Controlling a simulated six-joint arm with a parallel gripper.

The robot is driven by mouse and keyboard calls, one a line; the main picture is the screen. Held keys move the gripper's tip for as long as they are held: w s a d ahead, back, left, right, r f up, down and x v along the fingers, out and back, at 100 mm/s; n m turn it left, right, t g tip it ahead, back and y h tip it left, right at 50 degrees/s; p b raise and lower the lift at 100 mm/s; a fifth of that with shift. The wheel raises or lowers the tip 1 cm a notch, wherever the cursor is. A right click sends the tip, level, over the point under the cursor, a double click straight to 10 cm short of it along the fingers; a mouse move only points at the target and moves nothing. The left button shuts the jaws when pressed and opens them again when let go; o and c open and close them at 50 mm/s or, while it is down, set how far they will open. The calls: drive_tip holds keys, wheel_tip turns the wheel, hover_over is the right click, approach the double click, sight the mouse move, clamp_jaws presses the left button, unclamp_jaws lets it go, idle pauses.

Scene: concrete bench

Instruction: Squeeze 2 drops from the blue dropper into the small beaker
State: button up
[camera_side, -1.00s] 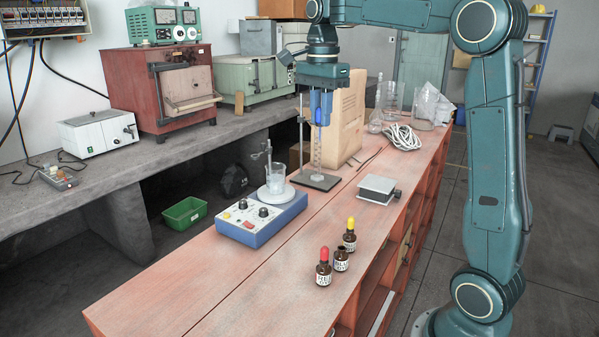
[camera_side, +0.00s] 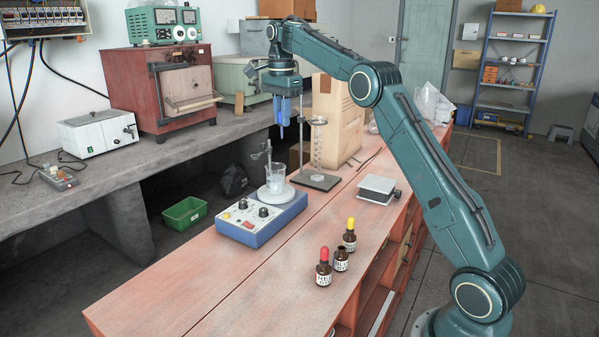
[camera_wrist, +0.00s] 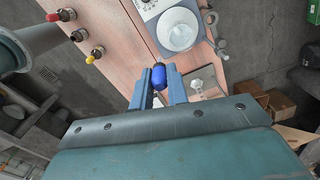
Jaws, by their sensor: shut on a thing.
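My gripper (camera_side: 282,112) is shut on the blue dropper and holds it upright, high above the bench. The dropper's blue bulb (camera_wrist: 158,78) shows between the fingers in the wrist view; in the side view the fingers largely hide it, and a thin tip seems to show below them. The small clear beaker (camera_side: 277,176) stands on the round white plate of a blue stirrer (camera_side: 262,219). In the side view the dropper is above the beaker, with a clear gap between; exact alignment is hard to tell. The stirrer's white plate (camera_wrist: 181,30) also shows in the wrist view.
A red-topped bottle (camera_side: 323,270), an open brown bottle (camera_side: 341,262) and a yellow-topped bottle (camera_side: 349,236) stand at the front. A stand with clear glassware (camera_side: 318,150) is just right of the beaker, near a cardboard box (camera_side: 337,115). The bench's front left is clear.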

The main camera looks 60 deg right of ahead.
drive_tip(key=w+d+f, duration=0.2)
drive_tip(key=w+f, duration=0.2)
drive_tip(key=f, duration=0.1)
drive_tip(key=shift+d, duration=0.2)
drive_tip(key=shift+w+f, duration=0.1)
drive_tip(key=shift+f, duration=0.2)
drive_tip(key=shift+f, duration=1.6)
drive_tip(key=shift+c, duration=0.2)
clamp_jaws()
drive_tip(key=shift+o, duration=0.2)
unclamp_jaws()
